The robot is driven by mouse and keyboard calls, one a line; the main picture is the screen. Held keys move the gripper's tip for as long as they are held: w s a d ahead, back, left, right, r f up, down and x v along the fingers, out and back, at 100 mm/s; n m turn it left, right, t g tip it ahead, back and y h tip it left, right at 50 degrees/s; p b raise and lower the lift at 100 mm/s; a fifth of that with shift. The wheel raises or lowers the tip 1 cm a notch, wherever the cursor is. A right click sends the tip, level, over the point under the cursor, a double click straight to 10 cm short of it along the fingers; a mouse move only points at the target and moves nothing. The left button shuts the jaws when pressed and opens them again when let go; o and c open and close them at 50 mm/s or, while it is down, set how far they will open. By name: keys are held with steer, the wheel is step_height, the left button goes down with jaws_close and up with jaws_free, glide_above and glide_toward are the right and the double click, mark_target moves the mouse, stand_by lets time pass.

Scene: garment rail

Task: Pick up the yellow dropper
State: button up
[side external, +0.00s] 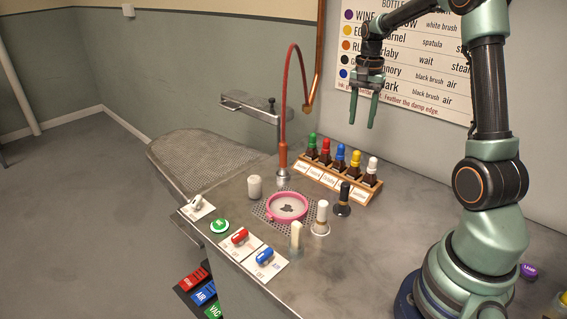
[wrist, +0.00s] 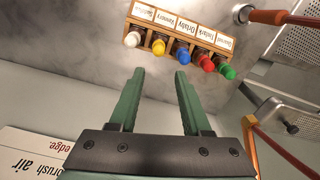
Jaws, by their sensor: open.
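The yellow dropper (side external: 356,156) stands in a wooden rack (side external: 330,184) on the table, between the blue and the white droppers. In the wrist view the yellow dropper (wrist: 158,46) shows its cap near the rack (wrist: 190,32), between white and blue. My gripper (side external: 373,125) hangs above and behind the rack in the side view, with its fingers apart and empty. In the wrist view the two green fingers of my gripper (wrist: 159,72) point toward the rack with a gap between them. The fingers touch nothing.
White (side external: 373,163), blue (side external: 340,151), red (side external: 326,145) and green (side external: 312,139) droppers share the rack. A pink hoop (side external: 288,207), a black-based brush (side external: 343,198) and a white-based brush (side external: 321,217) stand in front. A red hose (side external: 303,65) rises left of the rack.

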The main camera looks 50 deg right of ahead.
mark_target(358, 151)
step_height(358, 151, down, 6)
steer(key=shift+r, duration=0.1)
steer(key=shift+s+a+f, duration=0.1)
steer(key=shift+s+f, duration=0.05)
steer(key=shift+f, duration=1.2)
steer(key=shift+s+a+f, duration=0.1)
steer(key=shift+f, duration=1.25)
jaws_close()
